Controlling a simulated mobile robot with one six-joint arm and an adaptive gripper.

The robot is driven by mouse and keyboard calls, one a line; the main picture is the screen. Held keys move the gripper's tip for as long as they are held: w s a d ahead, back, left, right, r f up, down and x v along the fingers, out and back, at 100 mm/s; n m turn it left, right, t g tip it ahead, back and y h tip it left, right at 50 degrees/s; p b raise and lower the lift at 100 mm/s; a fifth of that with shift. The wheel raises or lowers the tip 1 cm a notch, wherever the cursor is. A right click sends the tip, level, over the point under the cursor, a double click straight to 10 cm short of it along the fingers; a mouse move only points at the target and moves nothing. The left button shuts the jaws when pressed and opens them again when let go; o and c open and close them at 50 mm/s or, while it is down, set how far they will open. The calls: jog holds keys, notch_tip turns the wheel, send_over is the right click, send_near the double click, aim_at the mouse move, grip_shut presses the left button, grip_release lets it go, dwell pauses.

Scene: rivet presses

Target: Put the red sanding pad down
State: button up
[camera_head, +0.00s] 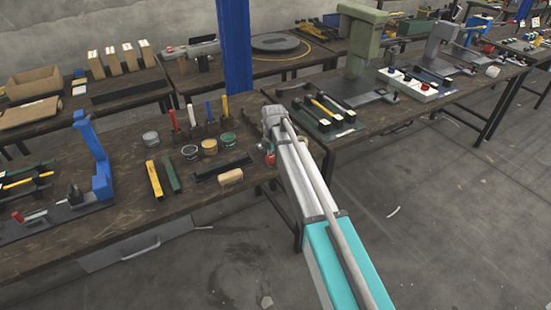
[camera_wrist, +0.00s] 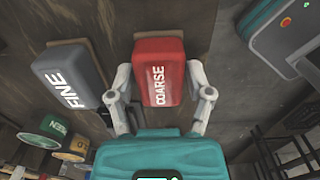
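The red sanding pad, marked COARSE (camera_wrist: 160,75), is in the middle of the wrist view, with a tan layer behind its red body. My gripper (camera_wrist: 159,78) has one grey finger against each side of it and appears shut on it. I cannot tell whether the pad touches the brown worktop (camera_wrist: 105,18). In the head view my gripper (camera_head: 270,150) is at the right end of the left workbench (camera_head: 125,215), mostly hidden by my arm. A small red patch (camera_head: 270,158) there may be the pad.
A grey pad marked FINE (camera_wrist: 70,75) is left of the red one. In the head view, a tan block (camera_head: 231,177) and dark bar (camera_head: 222,166) lie near my gripper.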

aim_at(274, 156)
jog(key=shift+o, duration=0.7)
jog(key=shift+r, duration=0.15)
notch_tip(274, 156, up, 12)
jog(key=p, duration=1.2)
dwell(0.6)
